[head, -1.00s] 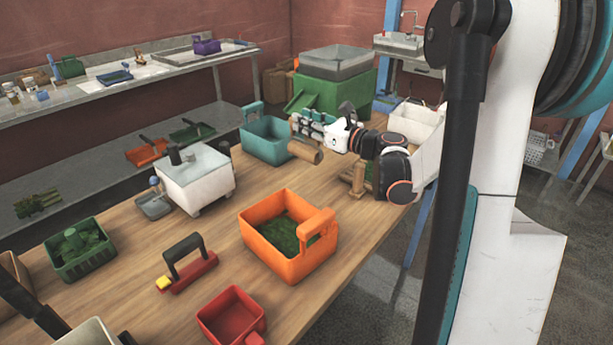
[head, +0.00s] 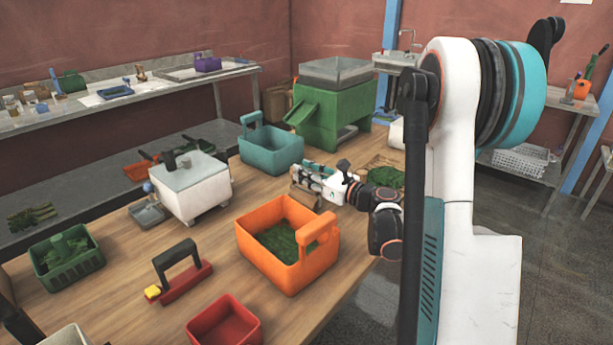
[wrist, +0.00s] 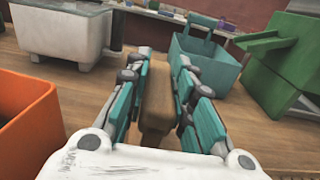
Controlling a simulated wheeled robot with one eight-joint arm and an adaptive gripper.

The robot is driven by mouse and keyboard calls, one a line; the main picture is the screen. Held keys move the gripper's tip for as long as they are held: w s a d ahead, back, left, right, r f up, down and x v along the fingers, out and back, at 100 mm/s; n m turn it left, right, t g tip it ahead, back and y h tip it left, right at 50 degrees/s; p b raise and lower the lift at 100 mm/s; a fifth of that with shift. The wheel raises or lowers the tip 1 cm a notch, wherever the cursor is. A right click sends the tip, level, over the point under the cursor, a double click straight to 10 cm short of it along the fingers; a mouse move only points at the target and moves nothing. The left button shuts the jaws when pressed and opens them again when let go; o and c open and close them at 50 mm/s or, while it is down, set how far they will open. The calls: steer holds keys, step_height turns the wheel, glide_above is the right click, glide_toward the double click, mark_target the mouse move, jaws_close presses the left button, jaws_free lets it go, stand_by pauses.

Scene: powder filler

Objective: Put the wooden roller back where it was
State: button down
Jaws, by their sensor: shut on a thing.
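The wooden roller (wrist: 157,100) is held between the two teal fingers of my gripper (wrist: 160,68) in the wrist view. Its handle end points back toward my palm. In the head view my gripper (head: 306,177) is low over the wooden table, between the orange bin and the teal bin. The roller (head: 303,198) shows there only partly, under the fingers. I cannot tell whether it touches the table. A wooden stand seen earlier beside my wrist is now hidden behind my arm.
The orange bin (head: 262,223) with green powder stands just in front of my gripper. The teal bin (head: 270,152) and the green machine (head: 335,112) stand behind it. A white lidded box (head: 188,190) is to the left. A shallow wooden tray (head: 375,163) is to the right.

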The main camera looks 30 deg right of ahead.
steer(key=shift+r, duration=0.1)
steer(key=c, duration=1.4)
jaws_free()
steer(key=shift+o, duration=0.2)
steer(key=shift+s, duration=0.2)
steer(key=p+v, duration=0.2)
steer(key=v, duration=0.9)
steer(key=shift+s+d+p, duration=0.15)
steer(key=shift+s+p, duration=0.2)
